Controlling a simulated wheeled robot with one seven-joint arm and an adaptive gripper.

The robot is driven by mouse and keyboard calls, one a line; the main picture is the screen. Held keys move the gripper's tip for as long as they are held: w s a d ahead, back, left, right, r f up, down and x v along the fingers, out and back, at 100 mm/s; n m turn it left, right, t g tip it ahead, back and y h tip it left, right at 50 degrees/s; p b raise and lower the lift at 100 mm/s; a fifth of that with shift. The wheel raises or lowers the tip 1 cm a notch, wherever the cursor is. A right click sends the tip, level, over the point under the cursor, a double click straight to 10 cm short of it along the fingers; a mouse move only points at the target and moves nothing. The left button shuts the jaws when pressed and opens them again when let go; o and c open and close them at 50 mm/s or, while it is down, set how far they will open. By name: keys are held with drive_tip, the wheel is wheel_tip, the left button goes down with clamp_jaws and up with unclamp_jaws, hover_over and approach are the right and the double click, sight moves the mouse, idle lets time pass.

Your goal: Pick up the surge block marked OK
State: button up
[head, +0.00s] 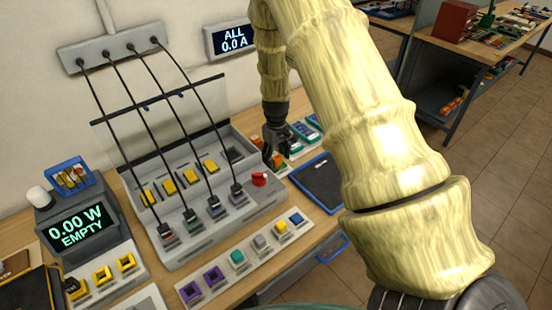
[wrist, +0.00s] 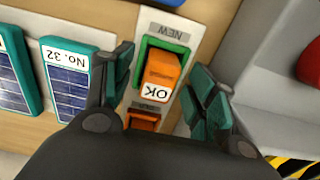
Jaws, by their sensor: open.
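The surge block marked OK (wrist: 162,72) is orange with a white label. It sits in a green-framed slot of a white holder (wrist: 188,30) labelled NEW. My gripper (wrist: 160,88) is open, with one dark green-padded finger to the left of the block and one to the right. Whether either pad touches the block I cannot tell. In the head view my gripper (head: 274,145) points down beside the right end of the grey test bench, and it partly hides the orange block there.
A second orange piece (wrist: 145,122) shows below the block, partly hidden. A teal-framed panel marked No. 32 (wrist: 70,85) lies left of my gripper. The grey bench (head: 232,222) with a red knob (head: 259,179) stands close by. A dark tray (head: 318,182) lies to the right.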

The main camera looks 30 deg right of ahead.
drive_tip(key=shift+w+f, duration=0.5)
drive_tip(key=shift+f, duration=0.1)
drive_tip(key=shift+s+r, duration=0.25)
drive_tip(key=shift+c, duration=0.6)
drive_tip(key=shift+s+r, duration=0.1)
drive_tip(key=c, duration=1)
